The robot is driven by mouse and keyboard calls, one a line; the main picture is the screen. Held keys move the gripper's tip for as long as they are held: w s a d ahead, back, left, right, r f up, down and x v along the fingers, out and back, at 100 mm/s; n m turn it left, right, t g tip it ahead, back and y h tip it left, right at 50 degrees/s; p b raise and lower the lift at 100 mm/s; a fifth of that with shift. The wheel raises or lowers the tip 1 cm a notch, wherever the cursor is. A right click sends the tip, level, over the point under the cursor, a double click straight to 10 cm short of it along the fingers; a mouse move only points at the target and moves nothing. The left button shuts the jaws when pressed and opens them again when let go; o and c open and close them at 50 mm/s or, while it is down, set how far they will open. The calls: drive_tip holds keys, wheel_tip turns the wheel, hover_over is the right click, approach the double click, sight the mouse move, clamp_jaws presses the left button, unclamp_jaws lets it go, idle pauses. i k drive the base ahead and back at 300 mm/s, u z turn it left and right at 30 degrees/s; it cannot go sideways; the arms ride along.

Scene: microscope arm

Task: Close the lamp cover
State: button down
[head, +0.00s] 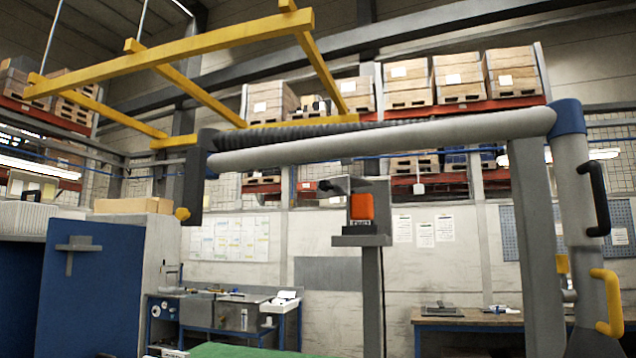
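An orange block (361,206) with a small dark label stands on a grey platform (361,240) on top of a grey post, near the middle of the head view. A thin grey plate (354,184), which looks like the lamp cover, sits just above the block. It has a dark piece at its left end and reaches out past the block. Its hinge is too small to make out, and I cannot tell how far open it stands. My gripper is not in view.
A long white tube arm (390,137) crosses above the post, from a dark grey head at left to a blue joint (567,116) at right. A black handle (595,200) and a yellow handle (607,302) stick out at right. Workbenches stand behind.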

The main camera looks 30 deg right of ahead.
sight(343, 185)
drive_tip(key=u, duration=1.05)
drive_tip(key=i, duration=1.1)
drive_tip(key=z, duration=0.45)
drive_tip(key=i, duration=0.7)
drive_tip(key=z, duration=0.6)
